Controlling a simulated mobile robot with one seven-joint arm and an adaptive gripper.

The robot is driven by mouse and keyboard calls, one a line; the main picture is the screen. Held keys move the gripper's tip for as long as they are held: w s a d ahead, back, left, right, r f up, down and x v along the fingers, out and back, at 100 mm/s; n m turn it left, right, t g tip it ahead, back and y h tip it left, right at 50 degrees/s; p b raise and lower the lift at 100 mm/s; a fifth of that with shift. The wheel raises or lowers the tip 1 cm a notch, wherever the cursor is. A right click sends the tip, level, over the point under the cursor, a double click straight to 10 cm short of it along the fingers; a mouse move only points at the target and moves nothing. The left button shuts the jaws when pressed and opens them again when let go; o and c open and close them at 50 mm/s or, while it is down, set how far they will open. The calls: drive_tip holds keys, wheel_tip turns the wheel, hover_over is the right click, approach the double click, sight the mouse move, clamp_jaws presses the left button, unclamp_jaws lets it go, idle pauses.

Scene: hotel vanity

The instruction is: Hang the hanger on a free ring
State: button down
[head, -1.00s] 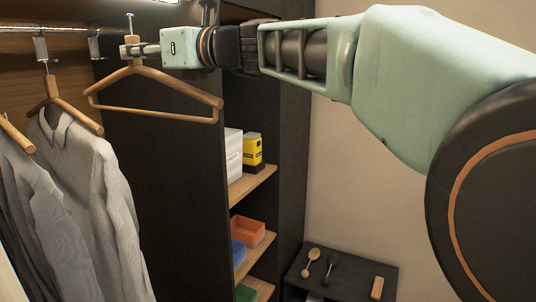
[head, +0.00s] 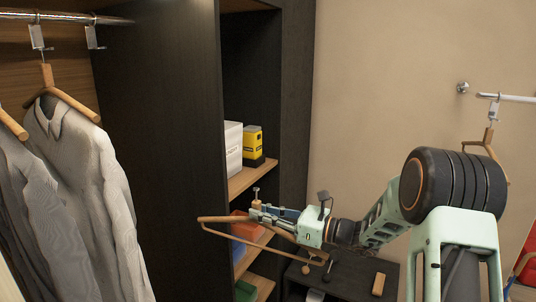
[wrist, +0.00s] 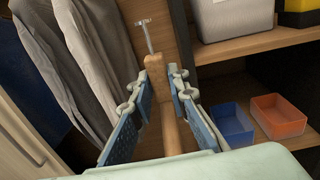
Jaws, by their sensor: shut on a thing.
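My gripper (head: 258,210) is shut on the neck of a wooden hanger (head: 226,219), low in front of the shelves. In the wrist view the hanger's neck (wrist: 155,72) is between the blue finger pads (wrist: 160,92); its metal stem with a small crosspiece (wrist: 144,24) stands clear above them. On the closet rail (head: 65,18) at upper left, one ring (head: 95,38) carries nothing. The ring to its left (head: 38,38) carries a hanger (head: 48,78) with a grey shirt. A ring (head: 494,108) on the right wall rail carries another wooden hanger (head: 489,140). My gripper is well away from all rings.
A dark partition (head: 160,130) stands between the shirts and the shelves. The shelves hold a white box (head: 233,150), a yellow-black box (head: 253,143) and orange and blue bins. A dark low table (head: 345,278) with small items stands below my arm. Space beside the empty ring is open.

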drive_tip(key=s+d+f+m+t+h+b, duration=0.1)
drive_tip(key=s+d+f, duration=0.5)
drive_tip(key=f, duration=0.3)
drive_tip(key=s+d+f+m+t+b, duration=0.1)
drive_tip(key=s+d+f+t, duration=0.1)
drive_tip(key=s+d+f, duration=0.4)
drive_tip(key=d+f, duration=0.3)
drive_tip(key=shift+s+h, duration=0.35)
drive_tip(key=shift+h, duration=0.05)
